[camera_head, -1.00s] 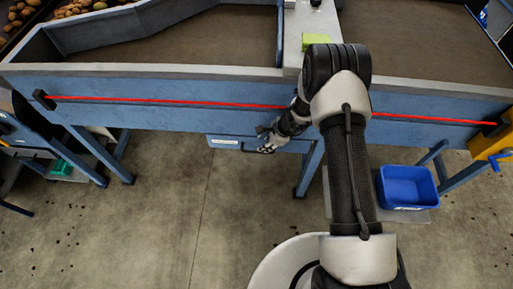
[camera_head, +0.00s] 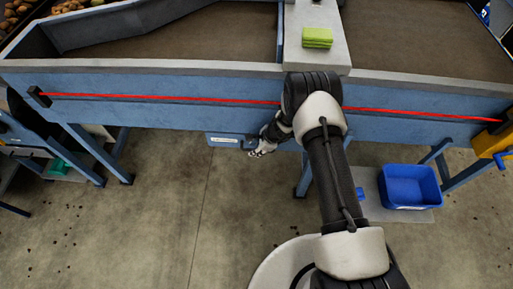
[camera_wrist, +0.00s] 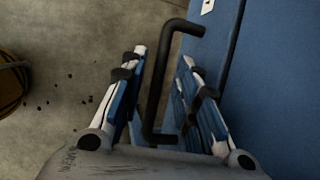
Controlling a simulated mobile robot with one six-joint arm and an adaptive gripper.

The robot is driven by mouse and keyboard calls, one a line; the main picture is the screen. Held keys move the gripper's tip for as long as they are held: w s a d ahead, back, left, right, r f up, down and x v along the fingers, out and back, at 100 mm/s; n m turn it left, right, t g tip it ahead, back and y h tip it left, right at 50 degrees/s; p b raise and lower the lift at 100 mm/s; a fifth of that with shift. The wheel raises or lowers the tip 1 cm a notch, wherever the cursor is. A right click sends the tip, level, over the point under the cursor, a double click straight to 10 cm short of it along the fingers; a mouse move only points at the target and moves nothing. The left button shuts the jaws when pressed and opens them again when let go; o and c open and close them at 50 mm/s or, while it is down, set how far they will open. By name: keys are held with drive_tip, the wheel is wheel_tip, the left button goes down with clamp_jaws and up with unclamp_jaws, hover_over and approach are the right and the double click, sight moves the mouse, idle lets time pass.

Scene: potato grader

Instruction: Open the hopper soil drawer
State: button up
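The soil drawer (camera_head: 222,139) is a blue front with a white label under the blue hopper wall, and it looks shut. In the wrist view its blue front (camera_wrist: 275,90) fills the right side. Its black bar handle (camera_wrist: 156,85) stands out from that front. My gripper (camera_head: 262,149) is at the right end of the drawer front. In the wrist view my gripper (camera_wrist: 164,57) is open, with one finger on each side of the handle.
A red cord (camera_head: 160,100) runs along the hopper wall above the drawer. A table leg (camera_head: 308,170) stands right of my gripper. A blue bin (camera_head: 408,203) sits on a low plate further right. A green sponge stack (camera_head: 317,37) lies on the ledge above. The floor before the drawer is clear.

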clamp_jaws()
idle(0.6)
